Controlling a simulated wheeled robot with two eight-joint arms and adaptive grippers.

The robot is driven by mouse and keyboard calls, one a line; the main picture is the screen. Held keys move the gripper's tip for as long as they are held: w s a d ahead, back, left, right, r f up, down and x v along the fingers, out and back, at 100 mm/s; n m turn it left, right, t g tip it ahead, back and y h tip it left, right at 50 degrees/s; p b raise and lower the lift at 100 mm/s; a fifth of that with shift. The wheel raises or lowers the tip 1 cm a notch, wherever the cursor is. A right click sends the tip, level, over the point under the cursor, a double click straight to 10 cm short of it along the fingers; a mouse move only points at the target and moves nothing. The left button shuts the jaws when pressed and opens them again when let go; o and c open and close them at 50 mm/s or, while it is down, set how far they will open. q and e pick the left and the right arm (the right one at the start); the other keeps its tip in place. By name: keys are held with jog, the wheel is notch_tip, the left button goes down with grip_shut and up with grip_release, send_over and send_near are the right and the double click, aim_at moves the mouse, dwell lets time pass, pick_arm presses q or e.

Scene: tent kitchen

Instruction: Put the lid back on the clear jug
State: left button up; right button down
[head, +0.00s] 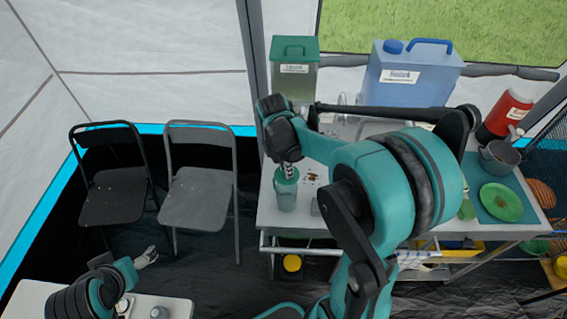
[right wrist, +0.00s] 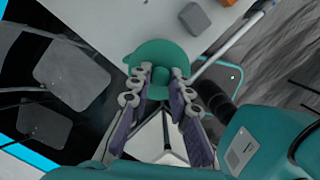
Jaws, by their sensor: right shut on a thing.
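The clear jug (head: 286,198) stands upright near the left end of the long table. The teal lid (head: 285,174) is at the jug's mouth, below my right gripper (head: 288,168). In the right wrist view the round lid (right wrist: 157,52) lies between the fingertips, and my right gripper (right wrist: 160,88) is shut on its knob. The lid hides the jug's rim there, so I cannot tell if it is fully seated. My left gripper (head: 147,257) is low at left, away from the jug, too small to judge.
A green-lidded container (head: 295,82) and a blue water container (head: 410,85) stand at the back of the table (head: 262,205). A green plate (head: 501,203) and a red jug (head: 507,112) are at right. Two folding chairs (head: 200,190) stand left of the table.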

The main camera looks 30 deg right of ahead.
aim_at(286, 179)
jog(key=shift+s+f, duration=0.15)
jog(key=shift+f, duration=0.25)
notch_tip(286, 179, down, 4)
jog(key=b, duration=0.3)
jog(key=shift+r, duration=0.25)
jog(key=shift+f+b, duration=0.7)
jog(key=shift+f, duration=0.15)
jog(key=shift+f, duration=0.15)
dwell(0.8)
jog(key=c, duration=0.9)
grip_release()
jog(key=shift+o, duration=0.2)
jog(key=shift+r+p, duration=2.5)
jog(key=shift+r, duration=1.05)
